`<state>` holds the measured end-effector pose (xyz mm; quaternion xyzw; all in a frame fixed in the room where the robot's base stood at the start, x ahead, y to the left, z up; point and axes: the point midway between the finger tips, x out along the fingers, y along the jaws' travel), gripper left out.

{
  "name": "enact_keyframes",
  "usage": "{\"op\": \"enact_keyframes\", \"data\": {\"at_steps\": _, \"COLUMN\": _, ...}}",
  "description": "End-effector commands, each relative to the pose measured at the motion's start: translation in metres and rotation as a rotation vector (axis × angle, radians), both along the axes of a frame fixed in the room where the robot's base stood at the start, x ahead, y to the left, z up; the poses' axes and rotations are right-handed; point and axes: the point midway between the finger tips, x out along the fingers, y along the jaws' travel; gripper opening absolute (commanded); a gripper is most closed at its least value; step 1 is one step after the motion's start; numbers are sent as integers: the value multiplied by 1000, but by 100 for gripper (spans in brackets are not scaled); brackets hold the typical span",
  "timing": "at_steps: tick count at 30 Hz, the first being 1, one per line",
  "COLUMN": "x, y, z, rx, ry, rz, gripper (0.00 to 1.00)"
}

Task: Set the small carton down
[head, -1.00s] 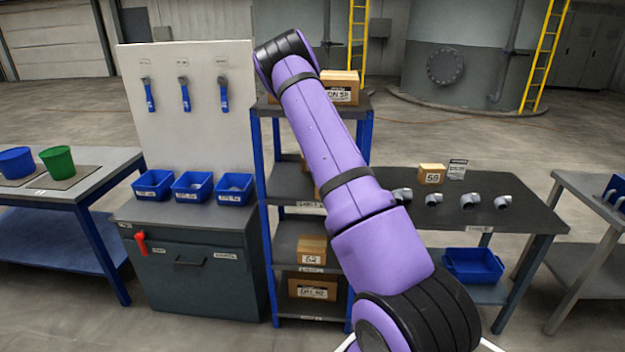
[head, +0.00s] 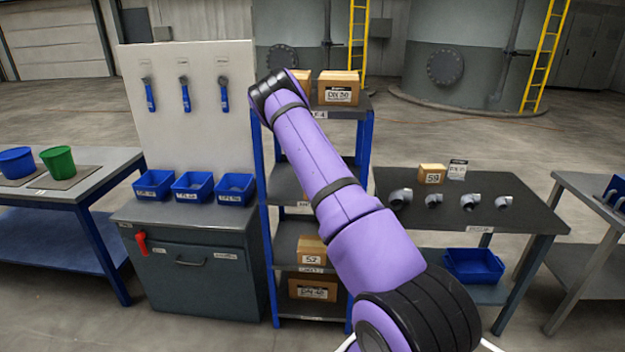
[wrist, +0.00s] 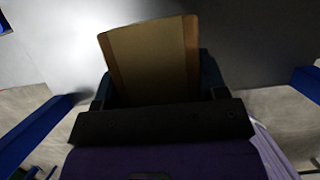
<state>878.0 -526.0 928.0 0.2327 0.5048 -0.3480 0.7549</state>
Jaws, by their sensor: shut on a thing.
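A brown carton (wrist: 150,62) is between the fingers of my gripper (wrist: 158,78) in the wrist view. It is tilted a little in the picture, and my gripper is shut on it. A grey surface, seemingly a shelf board (wrist: 235,40), lies beyond the carton; I cannot tell whether they touch. In the head view my arm hides the gripper and the held carton. The shelf rack (head: 365,140) with blue posts stands behind my arm.
Top-shelf cartons (head: 338,88) and lower-shelf cartons (head: 312,250) (head: 313,289) stand on the rack. On the right table (head: 400,225) are a carton (head: 432,174) and several grey pipe elbows (head: 470,201). Blue posts (wrist: 40,130) (wrist: 306,84) flank my gripper.

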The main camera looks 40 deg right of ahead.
Motion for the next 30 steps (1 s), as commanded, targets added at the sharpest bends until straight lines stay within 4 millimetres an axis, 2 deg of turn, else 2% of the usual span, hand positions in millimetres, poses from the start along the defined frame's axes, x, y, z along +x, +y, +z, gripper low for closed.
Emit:
{"op": "enact_keyframes", "data": {"at_steps": 6, "x": 0, "y": 0, "z": -2, "rx": -1, "ry": -1, "rz": 0, "gripper": 29}}
{"op": "enact_keyframes", "data": {"at_steps": 7, "x": 0, "y": 0, "z": -2, "rx": 0, "ry": 0, "rz": 0, "gripper": 70}}
{"op": "enact_keyframes", "data": {"at_steps": 9, "x": 0, "y": 0, "z": -2, "rx": 0, "ry": 0, "rz": 0, "gripper": 86}}
{"op": "enact_keyframes", "data": {"at_steps": 10, "x": 0, "y": 0, "z": -2, "rx": 0, "ry": 0, "rz": 0, "gripper": 91}}
{"op": "enact_keyframes", "data": {"at_steps": 20, "x": 0, "y": 0, "z": 1, "rx": -1, "ry": -1, "rz": 0, "gripper": 91}}
{"op": "enact_keyframes", "data": {"at_steps": 25, "x": -4, "y": 6, "z": 20, "rx": -1, "ry": -2, "rz": 0, "gripper": 91}}
{"op": "enact_keyframes", "data": {"at_steps": 30, "x": -13, "y": 16, "z": 52, "rx": 0, "ry": -2, "rz": 1, "gripper": 91}}
